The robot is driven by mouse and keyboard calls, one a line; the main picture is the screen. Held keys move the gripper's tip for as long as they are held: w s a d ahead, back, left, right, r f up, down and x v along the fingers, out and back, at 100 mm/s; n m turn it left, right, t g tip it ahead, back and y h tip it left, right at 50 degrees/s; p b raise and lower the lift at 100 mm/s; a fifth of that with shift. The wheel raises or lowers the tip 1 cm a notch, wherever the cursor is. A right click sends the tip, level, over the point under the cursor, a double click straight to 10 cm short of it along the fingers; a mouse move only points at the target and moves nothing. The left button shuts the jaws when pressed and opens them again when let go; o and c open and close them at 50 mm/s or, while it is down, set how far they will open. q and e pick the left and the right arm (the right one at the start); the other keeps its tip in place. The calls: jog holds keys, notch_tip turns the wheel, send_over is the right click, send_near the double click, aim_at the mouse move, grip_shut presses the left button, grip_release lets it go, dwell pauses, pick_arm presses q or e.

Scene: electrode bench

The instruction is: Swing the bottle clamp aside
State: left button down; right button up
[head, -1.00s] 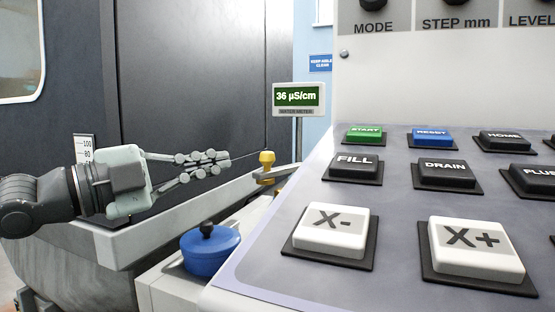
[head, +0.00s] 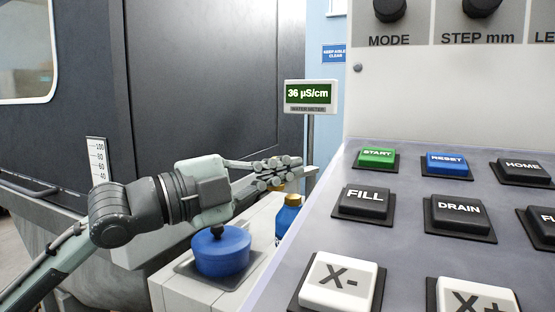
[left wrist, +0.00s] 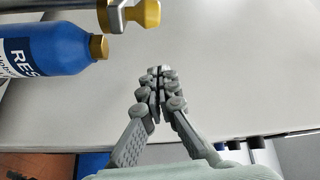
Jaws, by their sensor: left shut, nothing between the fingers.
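The bottle clamp shows in the left wrist view as a metal bar with a yellow knob (left wrist: 146,14) at the top edge. A blue bottle (left wrist: 45,50) with a gold cap lies at the upper left of that view, beside the clamp. In the head view the blue bottle (head: 287,220) stands partly hidden by the panel, and my gripper largely hides the clamp. My left gripper (head: 297,163) is shut and empty. In the left wrist view its fingertips (left wrist: 159,72) are apart from the knob and bottle, over bare pale surface. My right gripper is out of view.
A blue round lidded pot (head: 222,252) with a black knob stands below my left gripper. The sloping button panel (head: 405,225) fills the right side. A meter (head: 310,95) reading 36 µS/cm stands on a post behind. A dark machine wall (head: 215,80) rises at the left.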

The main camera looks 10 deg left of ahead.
pick_arm(q)
jog(key=w, duration=0.2)
jog(key=shift+w+a+f, duration=0.3)
jog(key=shift+w, duration=0.1)
jog(key=shift+w+a+f, duration=0.15)
jog(key=shift+w+a, duration=0.15)
jog(key=shift+a, duration=0.35)
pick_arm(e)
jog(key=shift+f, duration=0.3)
pick_arm(q)
jog(key=shift+a, duration=0.1)
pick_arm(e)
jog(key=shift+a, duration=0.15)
